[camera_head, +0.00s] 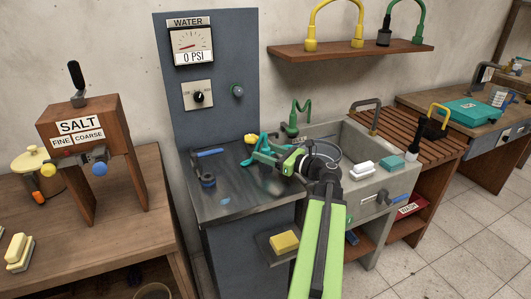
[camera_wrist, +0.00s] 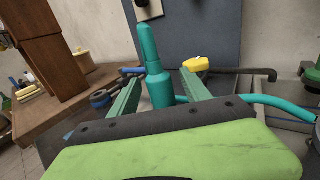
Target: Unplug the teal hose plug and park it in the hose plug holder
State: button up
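The teal hose plug (camera_wrist: 157,80) is upright between the two green fingers of my gripper (camera_wrist: 160,90), its narrow tip pointing up and free of any socket. My gripper appears shut on it, though the contact is hard to make out. The teal hose (camera_wrist: 285,105) runs off to the right. In the head view my gripper (camera_head: 262,156) is above the metal counter, left of the sink. A round port (camera_head: 238,90) on the blue-grey water panel is empty. I cannot make out for sure which thing is the hose plug holder.
A dark fitting with a blue handle (camera_head: 207,180) is on the counter, left of my gripper. A yellow object (camera_head: 250,139) lies behind it. The sink (camera_head: 343,135) is to the right. A yellow sponge (camera_head: 284,241) rests on a low shelf. The salt stand (camera_head: 80,130) is at left.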

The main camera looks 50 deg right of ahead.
jog(key=shift+s, duration=0.1)
jog(key=s+d, duration=0.3)
jog(key=s, duration=1.4)
jog(key=shift+d, duration=0.2)
